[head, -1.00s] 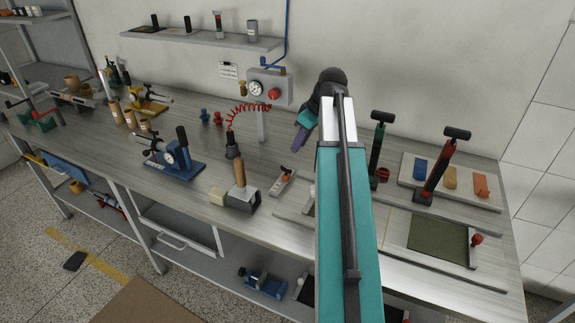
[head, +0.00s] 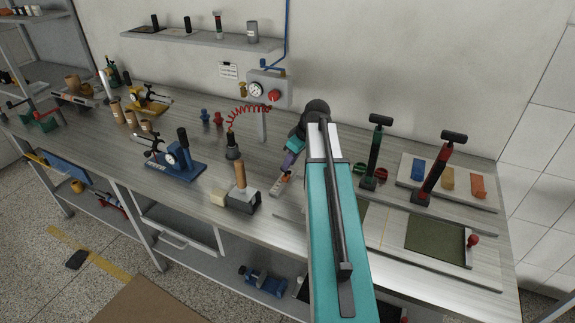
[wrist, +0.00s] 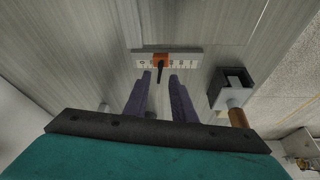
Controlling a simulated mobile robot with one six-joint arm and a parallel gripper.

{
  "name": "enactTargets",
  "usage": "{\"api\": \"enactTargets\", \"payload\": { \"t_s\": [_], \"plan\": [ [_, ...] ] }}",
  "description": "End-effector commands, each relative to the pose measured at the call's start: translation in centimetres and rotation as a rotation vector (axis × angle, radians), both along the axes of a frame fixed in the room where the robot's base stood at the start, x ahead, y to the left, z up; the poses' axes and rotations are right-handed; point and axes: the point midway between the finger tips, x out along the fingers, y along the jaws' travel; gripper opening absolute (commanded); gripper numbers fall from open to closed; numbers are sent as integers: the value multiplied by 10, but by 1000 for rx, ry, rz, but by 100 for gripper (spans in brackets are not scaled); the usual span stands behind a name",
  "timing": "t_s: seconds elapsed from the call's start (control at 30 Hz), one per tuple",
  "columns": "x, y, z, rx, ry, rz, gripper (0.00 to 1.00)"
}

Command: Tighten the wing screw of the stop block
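The stop block (wrist: 161,60) is a small orange piece on a light bar with a row of dark marks (wrist: 186,62), in the upper middle of the wrist view. A thin dark piece, seemingly the wing screw (wrist: 160,75), sticks out from it towards me. In the head view the bar (head: 277,190) is partly hidden by my gripper (head: 287,168). In the wrist view my gripper (wrist: 160,78) has its two purple fingers apart, with the dark piece between their tips in the picture. I cannot tell whether they touch it.
A dark metal box (head: 250,200) with a wooden-handled tool (head: 240,173) stands close left of the bar. Black-handled levers (head: 375,150) and a green mat (head: 436,240) are to the right.

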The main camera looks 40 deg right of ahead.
Motion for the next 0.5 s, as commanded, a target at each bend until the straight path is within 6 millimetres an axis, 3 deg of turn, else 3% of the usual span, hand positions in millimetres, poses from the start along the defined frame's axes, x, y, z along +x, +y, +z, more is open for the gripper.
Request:
{"api": "enactTargets", "payload": {
  "t_s": [0.2, 0.5],
  "plan": [
    [7, 2, -16, 1, 0, 0, 23],
    [10, 4, -25, 0, 0, 1, 23]
  ]
}}
